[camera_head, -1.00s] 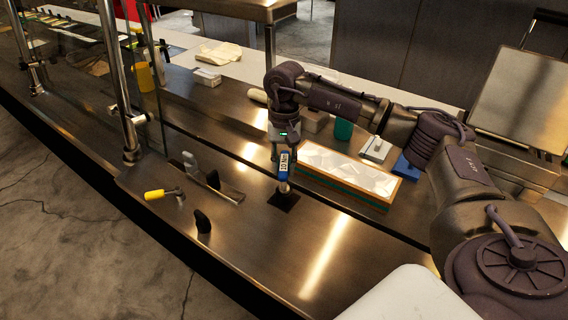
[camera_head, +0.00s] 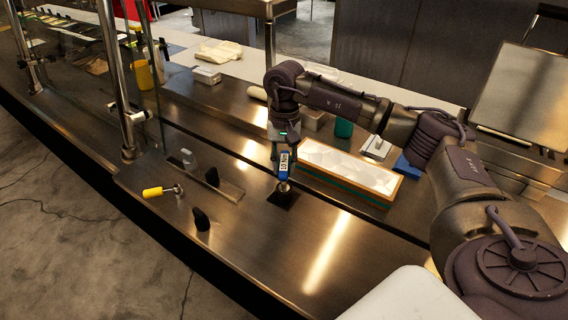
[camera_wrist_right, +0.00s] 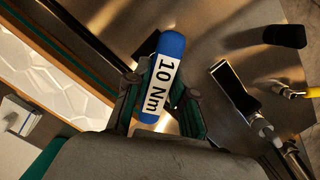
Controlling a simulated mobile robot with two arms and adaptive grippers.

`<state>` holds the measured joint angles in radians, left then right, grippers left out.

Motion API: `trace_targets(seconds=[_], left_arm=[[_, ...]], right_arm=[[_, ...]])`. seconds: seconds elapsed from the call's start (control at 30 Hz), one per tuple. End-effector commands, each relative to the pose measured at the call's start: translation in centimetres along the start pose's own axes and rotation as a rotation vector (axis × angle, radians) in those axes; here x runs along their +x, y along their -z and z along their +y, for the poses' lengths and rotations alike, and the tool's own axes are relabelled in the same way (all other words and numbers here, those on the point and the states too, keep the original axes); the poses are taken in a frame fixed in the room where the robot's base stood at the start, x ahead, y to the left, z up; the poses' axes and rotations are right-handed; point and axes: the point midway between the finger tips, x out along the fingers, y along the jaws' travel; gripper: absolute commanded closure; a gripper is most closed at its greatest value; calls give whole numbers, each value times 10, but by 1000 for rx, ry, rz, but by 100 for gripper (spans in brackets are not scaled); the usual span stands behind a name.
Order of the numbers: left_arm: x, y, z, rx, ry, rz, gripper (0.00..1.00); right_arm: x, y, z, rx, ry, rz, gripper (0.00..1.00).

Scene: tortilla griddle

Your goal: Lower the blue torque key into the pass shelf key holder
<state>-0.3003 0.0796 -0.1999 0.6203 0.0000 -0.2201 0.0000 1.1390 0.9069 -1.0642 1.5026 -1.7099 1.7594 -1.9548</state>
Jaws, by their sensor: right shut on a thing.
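The blue torque key (camera_head: 283,165), with a white 10 Nm label, is held upright in my right gripper (camera_head: 285,152). It also shows in the right wrist view (camera_wrist_right: 160,78), between the two fingers of my right gripper (camera_wrist_right: 160,95). Its lower end is over a small black square (camera_head: 288,200) on the steel shelf (camera_head: 320,235). I cannot tell whether this square is the key holder, or whether the key touches it. In the right wrist view the key's lower end is hidden. My left gripper is not in view.
A wooden-edged tray (camera_head: 345,190) with white contents is close right of the key. To the left are a yellow-handled tool (camera_head: 154,192), a black upright piece (camera_head: 201,219) and a clear panel (camera_head: 230,189). Glass and metal posts (camera_head: 117,85) stand further left.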

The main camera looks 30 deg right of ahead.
Motion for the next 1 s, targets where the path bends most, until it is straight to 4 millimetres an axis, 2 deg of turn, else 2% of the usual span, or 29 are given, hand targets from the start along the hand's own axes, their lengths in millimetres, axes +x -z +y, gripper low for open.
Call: trace_targets(seconds=[1.0], left_arm=[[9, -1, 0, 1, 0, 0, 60]], right_arm=[[6, 1, 0, 0, 1, 0, 100]])
